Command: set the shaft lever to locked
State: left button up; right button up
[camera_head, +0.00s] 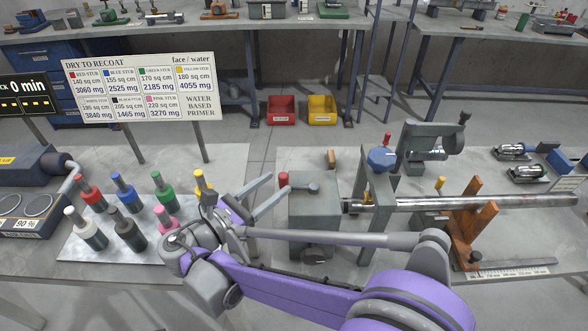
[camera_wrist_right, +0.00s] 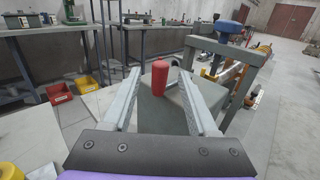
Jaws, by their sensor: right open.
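The shaft lever has an upright red knob (camera_head: 283,179) on a short grey arm that runs right to a round hub (camera_head: 314,188). It is on top of a grey box (camera_head: 315,215) at the left end of a long steel shaft (camera_head: 450,203). My right gripper (camera_head: 276,190) is open, with its tips close to the knob's left side. In the right wrist view the red knob (camera_wrist_right: 160,80) appears between the two open fingers (camera_wrist_right: 159,73), with a gap on each side. I cannot tell its exact depth. My left gripper is not in view.
A blue knob (camera_head: 382,159) on a grey upright frame stands right of the box. An orange support (camera_head: 468,222) carries the shaft. Several coloured stubs stand on a tray (camera_head: 82,248) at left. A recoat sign (camera_head: 140,88) stands behind them. Red (camera_head: 281,109) and yellow (camera_head: 321,110) bins lie beyond.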

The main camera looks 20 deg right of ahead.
aim_at(287, 175)
jog(key=x, duration=0.7)
jog(key=shift+f, duration=0.1)
grip_shut()
dwell(1.2)
